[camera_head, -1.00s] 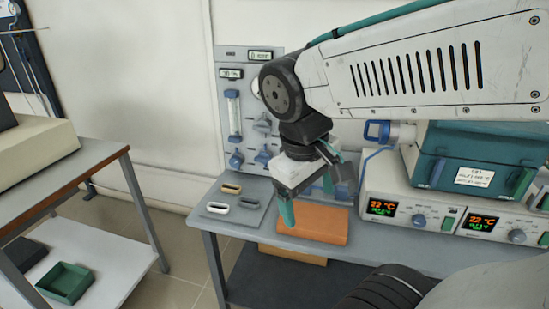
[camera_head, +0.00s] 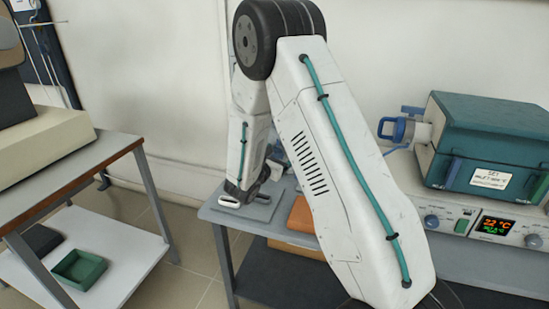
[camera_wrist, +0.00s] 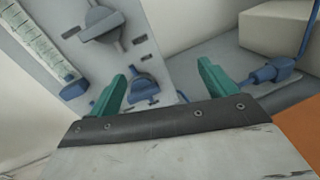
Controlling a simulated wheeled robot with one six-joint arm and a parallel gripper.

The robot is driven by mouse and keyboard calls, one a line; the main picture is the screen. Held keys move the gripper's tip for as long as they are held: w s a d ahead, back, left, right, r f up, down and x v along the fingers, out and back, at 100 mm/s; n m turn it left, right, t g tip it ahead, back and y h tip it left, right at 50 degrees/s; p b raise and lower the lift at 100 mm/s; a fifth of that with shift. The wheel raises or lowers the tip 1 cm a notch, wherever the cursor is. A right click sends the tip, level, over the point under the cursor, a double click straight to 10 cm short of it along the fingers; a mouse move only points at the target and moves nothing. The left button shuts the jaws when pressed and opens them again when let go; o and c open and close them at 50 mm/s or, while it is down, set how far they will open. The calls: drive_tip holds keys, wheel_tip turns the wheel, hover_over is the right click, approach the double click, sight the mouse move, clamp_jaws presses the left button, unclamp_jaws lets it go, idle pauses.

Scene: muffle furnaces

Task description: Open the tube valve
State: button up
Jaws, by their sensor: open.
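My gripper (camera_wrist: 162,69) is open and empty in the wrist view, its two green fingers spread. Beyond the fingers is a grey panel with a blue valve handle (camera_wrist: 145,83) between them in the picture, not gripped. A grey-blue knob (camera_wrist: 100,22) sits higher on that panel. Another blue fitting (camera_wrist: 270,72) lies to the right with a blue line from it. A blue handle (camera_head: 395,128) on a white tube end shows at the teal furnace. I cannot tell which is the tube valve.
The teal furnace (camera_head: 490,135) stands on a control unit (camera_head: 455,215) at the right of the bench. An orange block (camera_head: 302,215) lies on the bench beside my arm. A side table with a green tray (camera_head: 80,268) on its lower shelf stands left.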

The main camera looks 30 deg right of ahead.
sight(275, 156)
drive_tip(key=w+a+f+n+t+y, duration=0.2)
drive_tip(key=w+f+n+t, duration=0.15)
drive_tip(key=f, duration=0.35)
drive_tip(key=shift+n, duration=0.25)
drive_tip(key=x, duration=0.7)
drive_tip(key=shift+w+d+r, duration=0.25)
drive_tip(key=shift+w+d, duration=0.05)
drive_tip(key=c, duration=1)
